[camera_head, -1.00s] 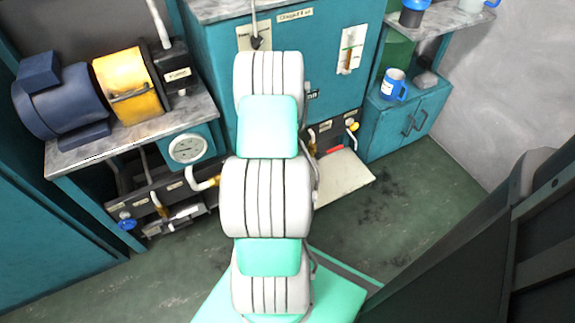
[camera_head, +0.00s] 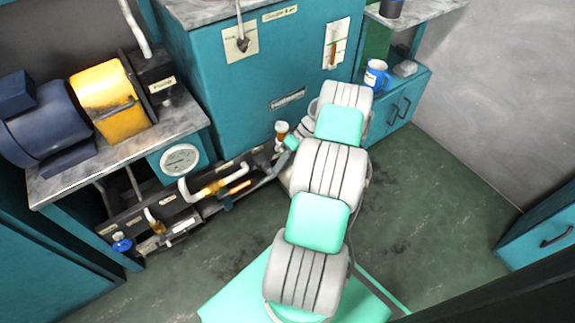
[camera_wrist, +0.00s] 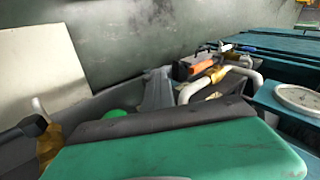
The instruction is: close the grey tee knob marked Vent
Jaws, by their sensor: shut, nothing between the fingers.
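I cannot pick out the grey tee knob marked Vent for certain, as the labels on the low dark valve manifold (camera_head: 190,212) are too small to read. My gripper (camera_head: 266,173) is at the right part of this manifold, partly hidden by my arm. In the wrist view, a green body with a dark edge fills the bottom. A grey tapered piece beyond it, which looks like my shut fingers (camera_wrist: 156,82), lies left of an orange handle (camera_wrist: 192,67). Whether it touches anything is unclear. The orange handle also shows in the head view (camera_head: 239,187).
A white pipe with a brass valve (camera_head: 210,188) is left of the orange handle. A round gauge (camera_head: 180,159) is above it, and a blue knob (camera_head: 122,245) is at far left. The teal tank (camera_head: 240,85) stands behind. The floor at right (camera_head: 430,220) is clear.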

